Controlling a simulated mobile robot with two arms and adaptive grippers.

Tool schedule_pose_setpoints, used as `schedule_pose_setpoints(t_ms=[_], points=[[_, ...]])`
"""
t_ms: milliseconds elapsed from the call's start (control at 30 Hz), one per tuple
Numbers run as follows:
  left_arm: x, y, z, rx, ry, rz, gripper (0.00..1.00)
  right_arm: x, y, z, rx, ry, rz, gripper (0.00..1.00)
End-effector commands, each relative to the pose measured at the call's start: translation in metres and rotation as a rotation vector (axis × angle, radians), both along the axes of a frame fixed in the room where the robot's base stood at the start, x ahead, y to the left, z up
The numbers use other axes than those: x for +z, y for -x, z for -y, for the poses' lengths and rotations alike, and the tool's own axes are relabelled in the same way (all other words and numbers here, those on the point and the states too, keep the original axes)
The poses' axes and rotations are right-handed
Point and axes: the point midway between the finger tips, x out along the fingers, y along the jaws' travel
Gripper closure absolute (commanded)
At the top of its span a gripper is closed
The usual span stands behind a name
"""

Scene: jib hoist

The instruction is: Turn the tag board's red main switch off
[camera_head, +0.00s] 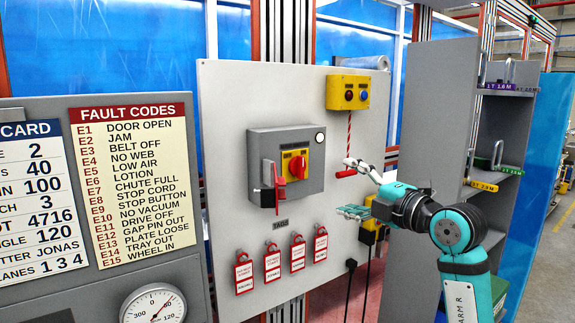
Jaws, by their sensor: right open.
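The tag board (225,110) is a large light grey panel in the middle of the head view. On it is a grey switch box (262,140) with the red main switch (298,166) on a yellow plate. The red handle looks roughly upright, slightly tilted; its exact setting is hard to read. A metal piece with red and black parts (271,185) is at the box's left front. My right gripper (352,188) is open, its fingers pointing left toward the board, right of the switch box and apart from the switch. My left gripper is not in view.
A yellow button box (348,92) hangs at upper right, with a cord and red pull handle (346,173) close to my right gripper's upper finger. Several red tags (272,262) hang below the switch. A grey shelf cabinet (440,110) stands right; a fault-code panel (135,180) stands left.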

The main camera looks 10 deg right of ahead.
Motion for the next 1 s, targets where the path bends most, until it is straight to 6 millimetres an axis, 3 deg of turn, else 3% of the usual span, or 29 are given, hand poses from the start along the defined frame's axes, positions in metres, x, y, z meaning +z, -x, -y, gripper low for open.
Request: schedule_pose_setpoints(t_ms=[167, 367, 700, 1000], points=[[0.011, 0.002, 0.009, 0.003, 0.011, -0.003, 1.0, 0.004, -0.018, -0.006, -0.004, 0.0, -0.003, 0.19], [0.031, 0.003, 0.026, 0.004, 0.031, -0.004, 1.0, 0.005, -0.057, -0.021, -0.002, 0.0, -0.005, 0.19], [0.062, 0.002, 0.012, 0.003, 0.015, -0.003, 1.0, 0.004, -0.126, -0.045, -0.002, -0.001, -0.004, 0.19], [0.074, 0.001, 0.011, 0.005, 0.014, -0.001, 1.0, 0.001, -0.159, -0.058, -0.002, 0.002, -0.002, 0.19]])
